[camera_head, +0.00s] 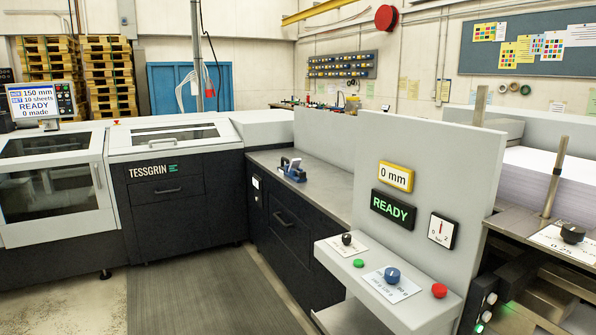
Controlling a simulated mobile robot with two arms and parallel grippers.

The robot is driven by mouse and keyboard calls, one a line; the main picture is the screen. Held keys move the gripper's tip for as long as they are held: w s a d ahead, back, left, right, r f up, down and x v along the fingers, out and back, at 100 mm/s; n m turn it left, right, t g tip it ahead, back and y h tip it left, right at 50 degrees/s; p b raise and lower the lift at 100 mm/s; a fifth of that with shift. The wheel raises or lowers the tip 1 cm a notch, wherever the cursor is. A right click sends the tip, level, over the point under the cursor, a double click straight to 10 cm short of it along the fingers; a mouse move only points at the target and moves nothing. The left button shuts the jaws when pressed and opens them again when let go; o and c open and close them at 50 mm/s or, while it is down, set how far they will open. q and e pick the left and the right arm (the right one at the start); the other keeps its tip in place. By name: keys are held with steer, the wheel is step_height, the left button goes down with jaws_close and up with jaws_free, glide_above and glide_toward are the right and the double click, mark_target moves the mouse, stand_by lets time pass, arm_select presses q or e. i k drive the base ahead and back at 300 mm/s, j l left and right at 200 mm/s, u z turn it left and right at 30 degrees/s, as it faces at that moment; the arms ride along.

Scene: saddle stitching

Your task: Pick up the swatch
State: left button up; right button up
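I cannot pick out the swatch with certainty. Sheets with small coloured squares (490,32) are pinned on the grey board at the upper right, and they look like printed colour charts. Neither of my grippers is in view.
A long grey and black machine marked TESSGRIN (165,172) runs along the left. A light grey panel reading READY (393,209) stands upright at the right, with a knob ledge (395,290) below. A white paper stack (540,180) is far right. The floor mat (205,295) is clear.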

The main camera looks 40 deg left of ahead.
mark_target(296, 163)
steer(key=u, duration=1.2)
steer(key=i+j+u, duration=0.25)
steer(key=i, duration=0.25)
steer(key=i+u, duration=0.3)
steer(key=i, duration=1.85)
steer(key=i+j+z, duration=0.1)
steer(key=i+z, duration=0.3)
steer(key=i+j+z, duration=0.4)
steer(key=i, duration=0.15)
steer(key=i+j+z, duration=0.4)
steer(key=i+l, duration=0.05)
steer(key=l, duration=0.05)
